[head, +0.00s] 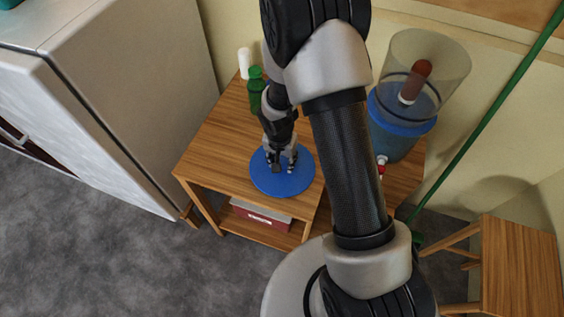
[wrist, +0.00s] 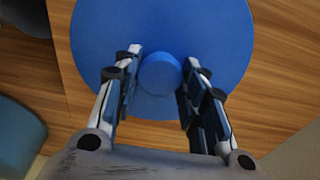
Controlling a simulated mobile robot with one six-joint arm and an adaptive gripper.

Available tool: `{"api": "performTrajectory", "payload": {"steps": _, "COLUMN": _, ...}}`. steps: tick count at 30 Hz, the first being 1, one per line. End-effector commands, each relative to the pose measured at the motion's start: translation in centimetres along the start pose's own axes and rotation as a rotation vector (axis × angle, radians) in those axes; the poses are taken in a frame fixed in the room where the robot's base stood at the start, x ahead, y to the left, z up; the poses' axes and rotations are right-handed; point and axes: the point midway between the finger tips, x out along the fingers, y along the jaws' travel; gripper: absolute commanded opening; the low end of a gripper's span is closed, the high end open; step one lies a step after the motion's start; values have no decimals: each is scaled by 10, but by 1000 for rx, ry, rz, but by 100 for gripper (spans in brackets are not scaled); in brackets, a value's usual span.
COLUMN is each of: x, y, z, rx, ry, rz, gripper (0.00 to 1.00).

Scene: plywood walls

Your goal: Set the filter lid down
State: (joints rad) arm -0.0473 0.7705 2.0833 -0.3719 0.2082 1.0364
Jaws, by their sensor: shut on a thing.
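The filter lid (head: 290,184) is a flat blue disc with a round knob in its middle. In the head view it is over the front part of the wooden table, its near rim overlapping the table's front edge. It also fills the top of the wrist view (wrist: 110,30). My gripper (head: 281,164) points down at the lid's centre, and its fingers are closed on either side of the blue knob (wrist: 160,74). I cannot tell whether the lid touches the tabletop. The water filter (head: 425,58) stands uncovered to the right, with a clear upper part and a brown-and-white cartridge inside.
The wooden table (head: 215,150) has bare top left of the lid. A green bottle (head: 256,92) and a white bottle (head: 244,63) stand at the back. A red-and-white box (head: 262,216) lies on the shelf below. A stool (head: 520,265) and green pole (head: 500,105) are right.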

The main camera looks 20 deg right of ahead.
Motion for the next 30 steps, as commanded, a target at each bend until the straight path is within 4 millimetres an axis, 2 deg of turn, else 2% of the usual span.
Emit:
{"api": "performTrajectory", "payload": {"steps": 1, "x": 6, "y": 0, "z": 0, "rx": 0, "ry": 1, "rz": 0, "gripper": 11}}
{"api": "performTrajectory", "payload": {"steps": 13, "x": 8, "y": 0, "z": 0, "rx": 0, "ry": 1, "rz": -1, "gripper": 11}}
{"api": "performTrajectory", "payload": {"steps": 14, "x": 7, "y": 0, "z": 1, "rx": 0, "ry": 1, "rz": -1, "gripper": 40}}
{"api": "performTrajectory", "payload": {"steps": 22, "x": 7, "y": 0, "z": 1, "rx": 0, "ry": 1, "rz": 0, "gripper": 58}}
{"api": "performTrajectory", "payload": {"steps": 30, "x": 6, "y": 0, "z": 1, "rx": 0, "ry": 1, "rz": 0, "gripper": 58}}
